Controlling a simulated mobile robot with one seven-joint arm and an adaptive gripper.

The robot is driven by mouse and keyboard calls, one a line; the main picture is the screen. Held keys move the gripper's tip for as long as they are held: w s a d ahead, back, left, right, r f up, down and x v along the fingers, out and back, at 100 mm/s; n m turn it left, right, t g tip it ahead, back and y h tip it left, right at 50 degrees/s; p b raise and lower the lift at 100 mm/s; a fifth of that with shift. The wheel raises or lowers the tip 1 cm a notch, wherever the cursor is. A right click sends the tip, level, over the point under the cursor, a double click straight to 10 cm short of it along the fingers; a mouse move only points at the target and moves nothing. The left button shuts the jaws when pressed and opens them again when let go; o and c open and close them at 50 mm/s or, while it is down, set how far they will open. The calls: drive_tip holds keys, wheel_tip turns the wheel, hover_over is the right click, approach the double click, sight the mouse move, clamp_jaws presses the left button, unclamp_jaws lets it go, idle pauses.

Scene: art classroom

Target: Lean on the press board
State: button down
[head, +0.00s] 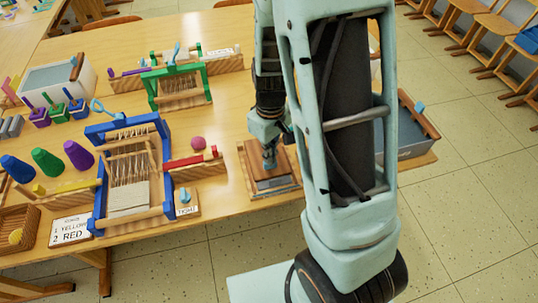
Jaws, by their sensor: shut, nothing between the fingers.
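A low wooden press with a brown board (256,160) lies near the table's front edge, just left of my arm. A flat grey strip (273,184) shows along its front part. My gripper (269,166) points down over the middle of the board with its fingers shut and empty. Its tips are at or very close to the board's surface; I cannot tell whether they touch. My gripper and arm hide part of the board and its right side.
A blue loom (98,207) stands left on the wooden table (225,110), with a green loom (151,91) behind. A grey bin (412,143) stands right, partly hidden by my arm. Wooden chairs (490,27) line the right.

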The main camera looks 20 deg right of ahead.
drive_tip(key=shift+w+r+p, duration=0.1)
drive_tip(key=shift+r+p, duration=2.3)
drive_tip(key=shift+r, duration=1.05)
drive_tip(key=shift+w+d, duration=0.1)
